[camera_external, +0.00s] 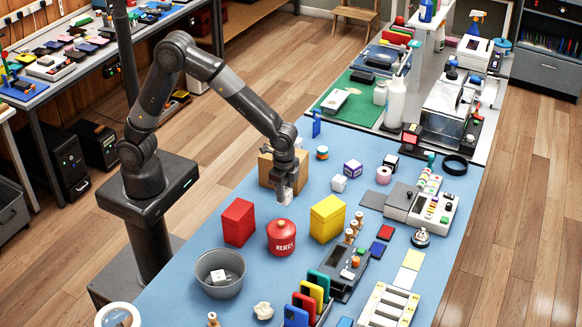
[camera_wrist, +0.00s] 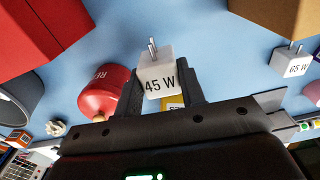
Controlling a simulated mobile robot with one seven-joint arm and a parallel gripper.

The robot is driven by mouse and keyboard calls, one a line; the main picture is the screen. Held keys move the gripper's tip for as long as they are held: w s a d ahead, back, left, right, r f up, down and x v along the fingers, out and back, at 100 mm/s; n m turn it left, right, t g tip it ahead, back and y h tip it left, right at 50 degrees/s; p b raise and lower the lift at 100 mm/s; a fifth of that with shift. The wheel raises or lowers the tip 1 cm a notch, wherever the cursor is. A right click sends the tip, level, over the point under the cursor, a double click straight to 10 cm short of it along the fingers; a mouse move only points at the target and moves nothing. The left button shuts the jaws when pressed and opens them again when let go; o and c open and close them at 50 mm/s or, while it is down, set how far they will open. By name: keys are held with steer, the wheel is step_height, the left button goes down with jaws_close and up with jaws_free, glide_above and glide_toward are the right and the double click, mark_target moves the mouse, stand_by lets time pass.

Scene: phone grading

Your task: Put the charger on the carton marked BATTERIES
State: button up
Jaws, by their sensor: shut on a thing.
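My gripper (camera_external: 286,190) is shut on a white charger (camera_external: 287,197) and holds it just in front of the brown carton (camera_external: 266,170). In the wrist view the charger (camera_wrist: 157,78) sits between the fingers, reads 45 W and has its prongs pointing up in the picture. A red carton (camera_external: 238,221) and a yellow carton (camera_external: 327,217) stand nearer the camera on the blue table. In the wrist view a bit of yellow with partly hidden letters (camera_wrist: 173,103) shows below the charger. I cannot read BATTERIES on any carton.
A red REJECT canister (camera_external: 281,238) stands between the red and yellow cartons. A grey bucket (camera_external: 220,272) holds a white block. A second charger, reading 65 W (camera_wrist: 290,58), lies near the brown carton. Small cubes (camera_external: 353,168) stand right of it.

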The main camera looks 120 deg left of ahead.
steer(key=s+a+r, duration=0.2)
steer(key=s+r, duration=0.2)
steer(key=r, duration=0.4)
steer(key=s+a+r, duration=0.3)
steer(key=s+r, duration=0.1)
steer(key=r, duration=0.4)
steer(key=shift+n, duration=0.4)
steer(key=a+f, duration=0.2)
steer(key=a, duration=0.1)
steer(key=a+f, duration=0.2)
steer(key=a, duration=0.2)
steer(key=a+f, duration=0.2)
steer(key=a, duration=0.2)
steer(key=shift+f, duration=2.2)
steer(key=o, duration=1)
steer(key=shift+f, duration=0.15)
